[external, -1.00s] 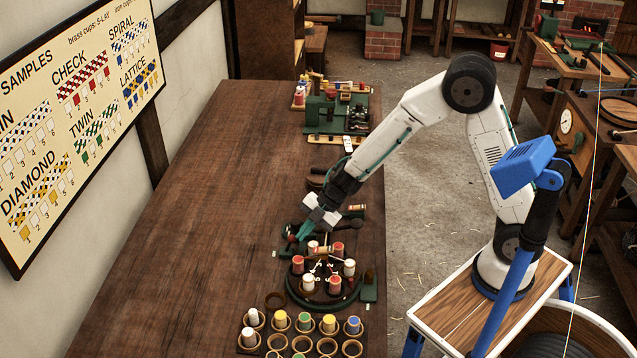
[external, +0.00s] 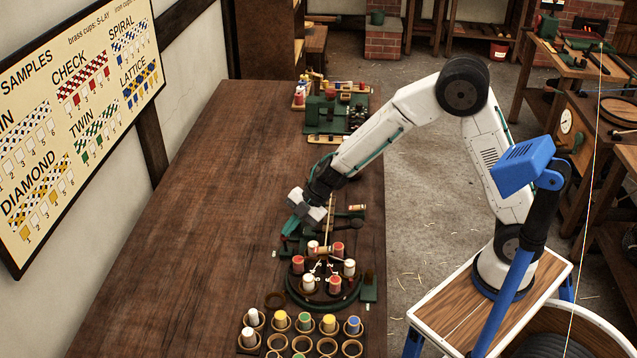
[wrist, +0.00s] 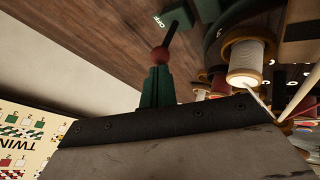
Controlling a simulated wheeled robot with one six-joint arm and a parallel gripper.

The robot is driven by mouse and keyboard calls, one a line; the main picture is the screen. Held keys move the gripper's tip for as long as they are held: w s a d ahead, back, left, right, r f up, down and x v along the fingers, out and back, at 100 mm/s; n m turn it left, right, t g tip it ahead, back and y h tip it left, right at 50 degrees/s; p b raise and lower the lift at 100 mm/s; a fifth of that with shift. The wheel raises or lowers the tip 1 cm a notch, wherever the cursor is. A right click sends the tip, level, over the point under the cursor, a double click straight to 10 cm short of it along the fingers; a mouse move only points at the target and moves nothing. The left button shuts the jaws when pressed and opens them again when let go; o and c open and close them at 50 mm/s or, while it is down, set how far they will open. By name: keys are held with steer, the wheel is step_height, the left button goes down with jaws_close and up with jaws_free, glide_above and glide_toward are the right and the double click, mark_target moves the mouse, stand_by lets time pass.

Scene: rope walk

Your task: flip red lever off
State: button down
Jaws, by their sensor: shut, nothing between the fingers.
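The red lever (wrist: 160,56) shows in the wrist view as a red ball on a dark stem. The stem rises from a green block beside an OFF label (wrist: 160,21). My gripper (wrist: 157,72) has its green fingers together, with nothing between them. The fingertips are right at the red ball and overlap its lower edge in the picture; I cannot tell whether they touch. In the external view my gripper (external: 291,229) is low over the bench, at the far left side of the round braiding machine (external: 323,291). The lever cannot be made out there.
White and red bobbins stand on the braiding machine, close to my gripper; a white spool (wrist: 246,62) shows in the wrist view. Several brass cups (external: 302,322) with coloured spools stand in front. The bench (external: 190,220) is bare to the left. Another green machine (external: 335,112) stands behind.

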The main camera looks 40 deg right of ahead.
steer(key=shift+w+a, duration=0.8)
step_height(320, 180, up, 10)
steer(key=w+d, duration=0.2)
steer(key=shift+w+f, duration=0.2)
steer(key=shift+a, duration=0.1)
stand_by(0.4)
